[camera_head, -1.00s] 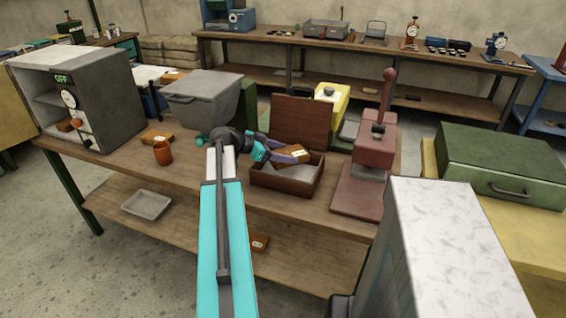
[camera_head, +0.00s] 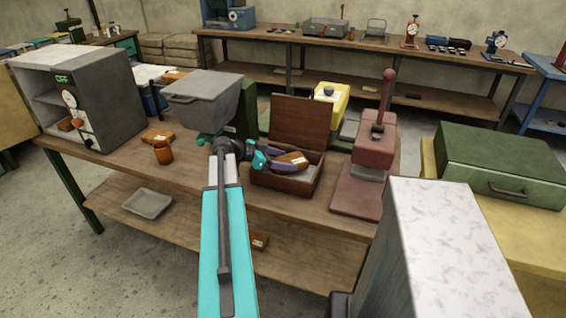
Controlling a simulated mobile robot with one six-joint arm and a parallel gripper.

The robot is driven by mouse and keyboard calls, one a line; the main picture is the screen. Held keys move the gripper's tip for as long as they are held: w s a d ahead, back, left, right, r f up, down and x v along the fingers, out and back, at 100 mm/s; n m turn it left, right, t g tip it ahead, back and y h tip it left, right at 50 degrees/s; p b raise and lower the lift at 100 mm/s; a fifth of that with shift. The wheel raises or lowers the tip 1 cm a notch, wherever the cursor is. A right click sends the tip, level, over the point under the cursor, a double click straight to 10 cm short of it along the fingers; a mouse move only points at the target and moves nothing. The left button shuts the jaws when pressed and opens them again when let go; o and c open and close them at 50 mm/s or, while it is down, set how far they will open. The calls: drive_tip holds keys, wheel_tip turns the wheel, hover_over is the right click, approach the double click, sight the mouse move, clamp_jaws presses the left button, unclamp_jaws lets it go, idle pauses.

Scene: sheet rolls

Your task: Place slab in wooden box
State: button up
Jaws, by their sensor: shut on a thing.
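The wooden box (camera_head: 285,183) stands on the workbench, dark reddish brown, with its lid (camera_head: 301,121) open and upright at the back. My gripper (camera_head: 290,161) reaches in from the left, over the box opening. It is shut on an orange-brown slab (camera_head: 293,158) with a pale label. The slab is at about the height of the box rim, over the pale inside. I cannot tell whether it touches the box floor. The fingers hide part of the slab and of the box's left side.
A red press (camera_head: 371,160) stands just right of the box. A grey bin (camera_head: 203,99) is behind my arm on the left. An orange jar (camera_head: 163,153) and another slab (camera_head: 157,137) lie left on the workbench (camera_head: 120,163). A grey oven-like cabinet (camera_head: 100,95) stands at the left end.

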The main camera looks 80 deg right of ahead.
drive_tip(key=shift+f+b, duration=0.55)
drive_tip(key=shift+b, duration=0.3)
drive_tip(key=o, duration=1.4)
drive_tip(key=shift+r+p, duration=0.2)
drive_tip(key=shift+p, duration=0.1)
drive_tip(key=shift+r+p, duration=0.45)
drive_tip(key=shift+p, duration=0.25)
drive_tip(key=shift+w+a+r, duration=0.1)
drive_tip(key=shift+w+a, duration=0.05)
drive_tip(key=shift+w, duration=0.15)
drive_tip(key=b+v, duration=0.2)
drive_tip(key=v, duration=0.9)
drive_tip(key=shift+w+a, duration=0.1)
